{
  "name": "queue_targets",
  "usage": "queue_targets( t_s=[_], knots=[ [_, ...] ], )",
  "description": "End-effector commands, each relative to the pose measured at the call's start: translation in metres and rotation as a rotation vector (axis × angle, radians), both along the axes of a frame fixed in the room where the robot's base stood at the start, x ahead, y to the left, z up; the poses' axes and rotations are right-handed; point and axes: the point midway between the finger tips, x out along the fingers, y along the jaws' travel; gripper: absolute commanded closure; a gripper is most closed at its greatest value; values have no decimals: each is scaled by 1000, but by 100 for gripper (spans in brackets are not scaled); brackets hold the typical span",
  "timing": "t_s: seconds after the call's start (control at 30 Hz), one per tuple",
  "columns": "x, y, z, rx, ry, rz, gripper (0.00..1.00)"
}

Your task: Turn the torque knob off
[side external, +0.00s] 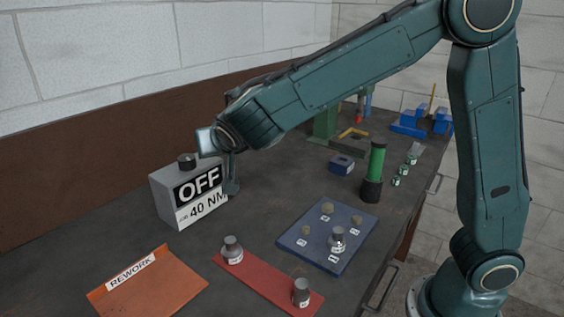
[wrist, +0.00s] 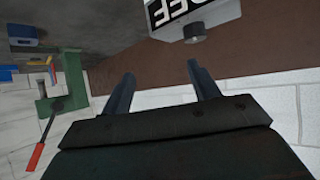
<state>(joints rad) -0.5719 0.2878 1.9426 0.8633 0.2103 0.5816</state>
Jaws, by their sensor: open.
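The grey control box (side external: 163,203) stands near the back wall in the side view. Its face reads "OFF" with "40 NM" beneath, the start of the lower line being unclear. A dark round knob (side external: 187,160) sits on its top. In the wrist view, the knob (wrist: 195,33) and part of the box (wrist: 215,14) show at the top edge, upside down. My gripper (side external: 232,186) hangs by the right end of the box in the side view, apart from the knob. In the wrist view, my gripper (wrist: 160,70) has its two fingers apart with nothing between them.
An orange REWORK tray (side external: 150,290), a red strip (side external: 266,281) with two grey fittings and a blue plate (side external: 293,238) with several small parts lie in front. A green cylinder (side external: 376,160) stands to the right. A green fixture (side external: 326,122) stands behind.

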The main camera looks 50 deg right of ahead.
Motion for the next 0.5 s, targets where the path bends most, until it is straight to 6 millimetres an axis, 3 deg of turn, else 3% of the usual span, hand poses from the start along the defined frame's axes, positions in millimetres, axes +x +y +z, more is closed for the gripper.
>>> queue_targets(
  t_s=[0.5],
  knots=[
    [-43, -40, 16, 68, 119, 34, 39]
  ],
)
